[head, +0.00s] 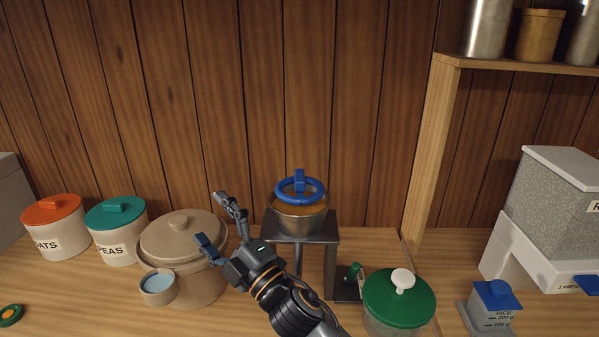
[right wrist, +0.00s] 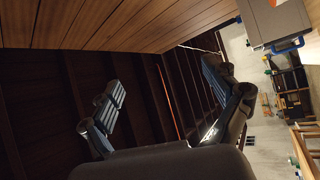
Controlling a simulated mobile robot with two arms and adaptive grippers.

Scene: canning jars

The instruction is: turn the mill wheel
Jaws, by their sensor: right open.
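The mill wheel (head: 315,190) is a blue ring with a raised blue block, lying level on top of a brass-coloured round mill body (head: 300,217). The mill sits on a dark metal stand (head: 330,240) on the counter. My right gripper (head: 213,220) is open and empty, left of the wheel and in front of the beige crock, apart from the wheel. In the right wrist view its two fingers (right wrist: 165,95) are spread with nothing between them. The wheel does not show in that view. My left gripper is in neither view.
A beige lidded crock (head: 185,235) with a small blue-topped cup (head: 158,285) stands left of the mill. Canisters with orange (head: 52,209) and teal (head: 115,212) lids are farther left. A green-lidded jar (head: 400,310) stands right of the stand, near a wooden shelf post (head: 430,150).

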